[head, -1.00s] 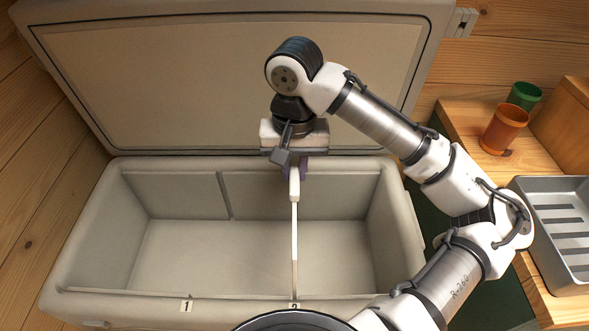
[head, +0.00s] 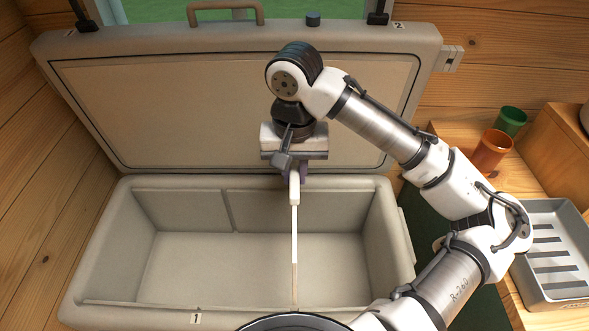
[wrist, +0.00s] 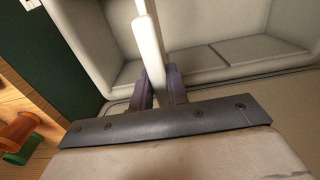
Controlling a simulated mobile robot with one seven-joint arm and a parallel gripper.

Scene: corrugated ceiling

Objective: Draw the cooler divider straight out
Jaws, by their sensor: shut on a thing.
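The cooler (head: 90,285) stands open, its lid (head: 240,110) tipped back. The divider (head: 294,235) is a thin white panel seen nearly edge-on, right of the cooler's middle, upright and running front to back in the head view. My gripper (head: 294,172) is shut on the divider's far top end, over the cooler's back rim. In the wrist view the purple fingers (wrist: 157,88) close on either side of the pale divider (wrist: 149,45). The head view does not show whether the divider's lower edge is still inside the cooler. My own body hides part of the front rim.
A wooden counter (head: 462,142) at right holds a green cup (head: 511,121), an orange cup (head: 492,151) and a grey slotted tray (head: 556,250). Wooden walls stand close on the left and behind.

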